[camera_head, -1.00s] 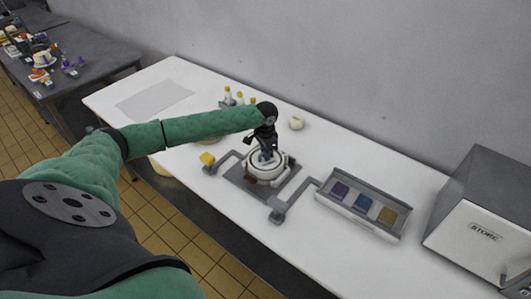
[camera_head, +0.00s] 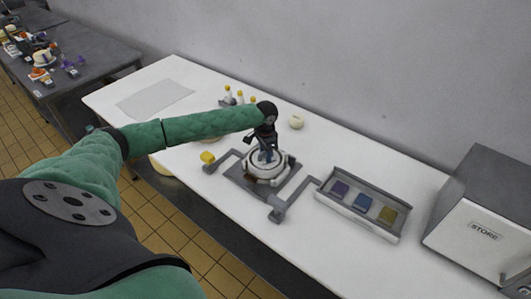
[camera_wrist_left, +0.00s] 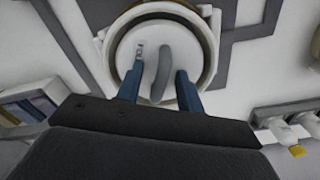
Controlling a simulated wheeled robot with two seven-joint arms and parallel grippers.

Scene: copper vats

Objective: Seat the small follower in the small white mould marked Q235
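A white round follower (camera_wrist_left: 178,39) with a curved grey handle (camera_wrist_left: 163,70) lies inside the ring of a pale round mould (camera_wrist_left: 208,72) in the left wrist view. Small dark marks on its top are too small to read. In the head view the mould (camera_head: 251,173) stands on a grey plate. My left gripper (camera_head: 266,156) points down over it. In the left wrist view the blue fingers of my left gripper (camera_wrist_left: 159,88) stand either side of the handle with gaps, open. I cannot tell whether the follower lies fully level. My right gripper is not in view.
A grey tray (camera_head: 336,212) with coloured blocks lies to the right, and a box marked STORE (camera_head: 480,235) beyond it. Yellow-topped bottles (camera_head: 240,98) and a pale round thing (camera_head: 296,122) stand behind.

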